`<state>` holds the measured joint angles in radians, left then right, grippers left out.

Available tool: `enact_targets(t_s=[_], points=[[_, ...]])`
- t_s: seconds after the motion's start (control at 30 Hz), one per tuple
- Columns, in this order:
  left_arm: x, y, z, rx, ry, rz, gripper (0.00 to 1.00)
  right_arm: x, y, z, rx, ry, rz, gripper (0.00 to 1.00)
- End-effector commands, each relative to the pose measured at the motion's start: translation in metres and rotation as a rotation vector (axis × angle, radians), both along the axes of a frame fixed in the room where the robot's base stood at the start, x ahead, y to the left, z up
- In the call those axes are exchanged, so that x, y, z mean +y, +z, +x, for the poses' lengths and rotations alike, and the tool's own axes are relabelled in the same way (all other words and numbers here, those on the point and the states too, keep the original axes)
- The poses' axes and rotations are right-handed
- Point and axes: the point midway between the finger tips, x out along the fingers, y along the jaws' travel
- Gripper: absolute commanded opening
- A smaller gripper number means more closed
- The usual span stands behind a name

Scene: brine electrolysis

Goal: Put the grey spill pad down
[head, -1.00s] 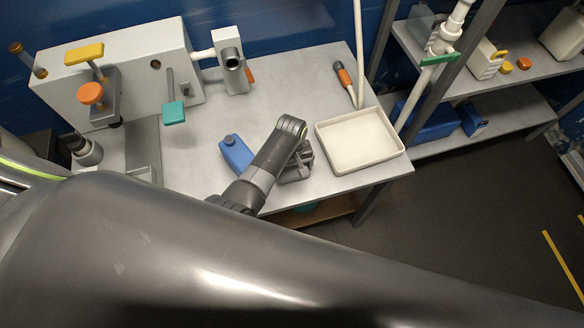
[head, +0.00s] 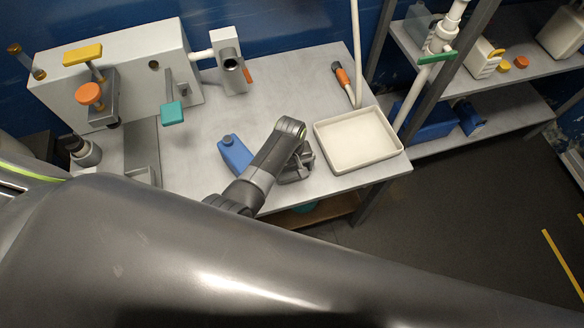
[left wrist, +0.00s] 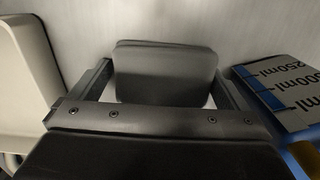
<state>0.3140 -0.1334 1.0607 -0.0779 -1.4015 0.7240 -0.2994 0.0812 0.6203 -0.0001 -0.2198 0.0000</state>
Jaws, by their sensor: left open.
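The grey spill pad (left wrist: 165,72) is a rounded grey block in the left wrist view, against the grey bench top. It appears to lie on the bench. My left gripper (left wrist: 162,68) is open, with one finger on each side of the pad and a small gap at each side. In the head view my left gripper (head: 298,166) is low over the bench, between the blue bottle and the white tray. The pad is mostly hidden by the gripper there. My right gripper is not in view.
The white tray (head: 317,128) stands right of the gripper, near the bench edge. An orange-handled tool (head: 342,76) lies behind. The bench (head: 285,85) is clear in the middle.

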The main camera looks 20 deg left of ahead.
Motion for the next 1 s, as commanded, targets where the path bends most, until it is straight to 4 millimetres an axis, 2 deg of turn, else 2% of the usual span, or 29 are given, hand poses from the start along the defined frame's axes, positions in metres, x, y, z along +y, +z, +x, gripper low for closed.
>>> enact_targets(t_s=[0.03, 0.23, 0.43, 1.0], points=[[0.003, -0.008, -0.008, 0.018, 0.001, 0.003, 1.00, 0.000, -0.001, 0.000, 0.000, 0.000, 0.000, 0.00], [0.003, -0.008, -0.008, 0.019, 0.002, 0.003, 1.00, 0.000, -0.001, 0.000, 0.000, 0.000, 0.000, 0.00], [0.003, 0.005, -0.007, 0.018, 0.002, 0.004, 1.00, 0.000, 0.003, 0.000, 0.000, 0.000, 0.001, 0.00], [0.004, 0.105, 0.002, 0.006, 0.001, 0.001, 1.00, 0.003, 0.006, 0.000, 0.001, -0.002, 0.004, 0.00]])
